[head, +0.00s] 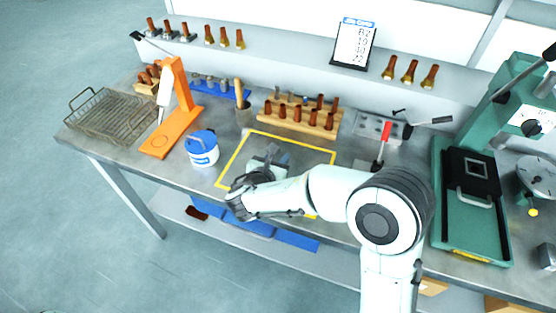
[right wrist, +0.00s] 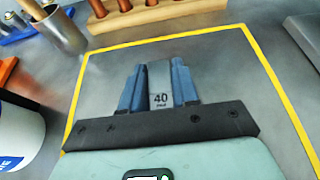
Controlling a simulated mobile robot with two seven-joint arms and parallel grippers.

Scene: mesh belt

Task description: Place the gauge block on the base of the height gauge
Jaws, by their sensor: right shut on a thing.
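The gauge block (right wrist: 160,88) is a small grey block marked 40. In the right wrist view it stands between the two blue fingers of my right gripper (right wrist: 159,84), which is shut on it. In the head view my right gripper (head: 268,157) is over the yellow-outlined area of the bench, and the block is hard to make out. The orange height gauge (head: 181,85) stands to the left, its flat base (head: 157,145) bare with a ring mark. A corner of orange shows at the left edge of the right wrist view. My left gripper is not in view.
A white tub with a blue lid (head: 202,150) stands between my right gripper and the height gauge. A metal cup (head: 243,113) and a wooden rack (head: 300,118) stand behind. A wire basket (head: 113,115) is far left, a green press (head: 480,130) right.

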